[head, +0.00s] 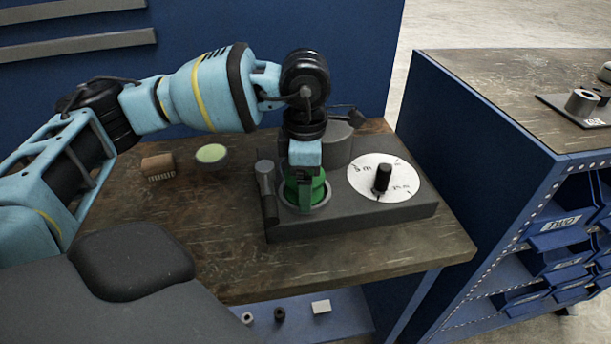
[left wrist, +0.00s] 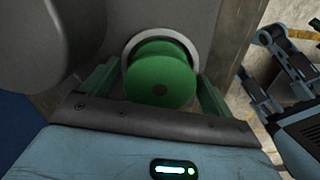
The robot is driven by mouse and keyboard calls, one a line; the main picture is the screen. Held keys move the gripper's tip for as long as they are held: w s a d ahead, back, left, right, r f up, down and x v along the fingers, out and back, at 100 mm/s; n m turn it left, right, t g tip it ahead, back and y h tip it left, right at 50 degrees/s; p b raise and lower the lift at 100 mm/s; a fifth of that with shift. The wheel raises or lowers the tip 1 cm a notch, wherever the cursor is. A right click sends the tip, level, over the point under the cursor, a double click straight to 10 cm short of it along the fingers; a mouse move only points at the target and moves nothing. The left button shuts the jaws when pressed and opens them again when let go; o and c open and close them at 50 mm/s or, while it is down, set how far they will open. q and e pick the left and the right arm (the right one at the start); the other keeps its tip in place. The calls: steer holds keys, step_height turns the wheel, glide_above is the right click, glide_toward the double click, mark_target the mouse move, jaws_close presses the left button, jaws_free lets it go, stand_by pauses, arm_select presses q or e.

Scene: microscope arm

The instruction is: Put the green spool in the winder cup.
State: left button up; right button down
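The green spool (head: 318,190) sits upright in the round winder cup (head: 327,203) on the dark winder base (head: 345,222). My left gripper (head: 305,195) points straight down over the cup. Its green fingers stand on either side of the spool, with narrow gaps seen in the left wrist view (left wrist: 160,85), so it looks open. The spool's lower part is hidden in the cup.
The base carries a white dial (head: 384,177) with a black knob and a short dark post (head: 266,185) at left. A brown block (head: 158,167) and a pale green disc (head: 211,153) lie left on the bench. A second bench (head: 500,75) stands at right.

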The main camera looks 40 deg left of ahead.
arm_select(q)
step_height(320, 180, up, 12)
steer(key=shift+r+p, duration=0.2)
steer(key=shift+p, duration=0.15)
stand_by(0.5)
